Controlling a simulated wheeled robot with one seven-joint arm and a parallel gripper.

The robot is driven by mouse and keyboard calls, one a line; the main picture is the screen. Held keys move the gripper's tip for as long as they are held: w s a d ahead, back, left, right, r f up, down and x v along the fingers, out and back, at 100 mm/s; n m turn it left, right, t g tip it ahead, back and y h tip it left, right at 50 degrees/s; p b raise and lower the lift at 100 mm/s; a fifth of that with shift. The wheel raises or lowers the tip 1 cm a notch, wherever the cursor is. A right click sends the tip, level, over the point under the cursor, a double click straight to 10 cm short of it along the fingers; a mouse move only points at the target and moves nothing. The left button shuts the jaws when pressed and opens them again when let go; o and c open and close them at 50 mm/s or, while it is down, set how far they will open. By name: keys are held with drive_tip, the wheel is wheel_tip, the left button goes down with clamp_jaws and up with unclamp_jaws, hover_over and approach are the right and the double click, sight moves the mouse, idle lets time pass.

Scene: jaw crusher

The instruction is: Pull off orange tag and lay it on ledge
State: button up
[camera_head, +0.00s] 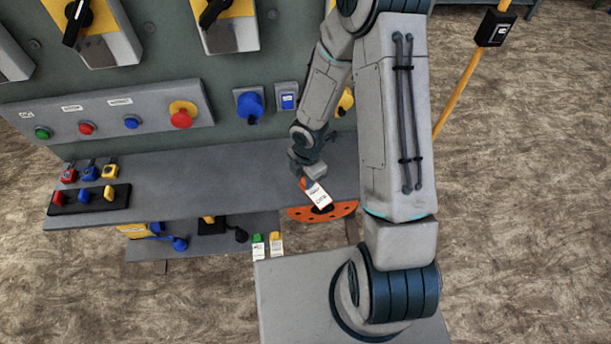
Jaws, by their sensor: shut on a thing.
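The orange tag (317,195) has an orange top end and a white printed label. My gripper (304,182) is shut on its orange end, and the label hangs tilted down to the right. The tag appears over the front part of the grey ledge (200,185), at its right end. Whether the tag touches the ledge cannot be told. An orange curved plate with dark holes (345,209) shows just below the tag, at the ledge's front edge. The tag's label covers part of this plate, and my arm hides the area to the right.
Several coloured padlocks (89,171) and a black strip (66,209) with coloured pieces sit on the ledge's left end. Green (258,247) and yellow (276,243) tags show below. A panel with buttons and a blue knob (250,104) stands behind. The ledge's middle is clear.

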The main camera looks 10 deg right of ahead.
drive_tip(key=shift+f+b, duration=0.4)
drive_tip(key=shift+f, duration=0.05)
idle(0.3)
drive_tip(key=o, duration=1)
drive_tip(key=shift+o, duration=0.2)
wheel_tip(320, 180, up, 14)
drive_tip(key=p, duration=0.3)
drive_tip(key=shift+w+d, duration=0.15)
drive_tip(key=shift+d, duration=0.15)
drive_tip(key=shift+d, duration=0.1)
drive_tip(key=s+d+r+m+t, duration=0.1)
drive_tip(key=s+d+r+m, duration=0.1)
drive_tip(key=s+r+m, duration=0.2)
drive_tip(key=s+d+r+m+t, duration=0.1)
drive_tip(key=s+r+m, duration=0.3)
drive_tip(key=r+m, duration=0.7)
drive_tip(key=s+d+r+m+t, duration=0.2)
drive_tip(key=s+d+r+m, duration=0.1)
drive_tip(key=r+m, duration=0.5)
drive_tip(key=shift+s+d+m+h, duration=0.3)
drive_tip(key=shift+s, duration=0.4)
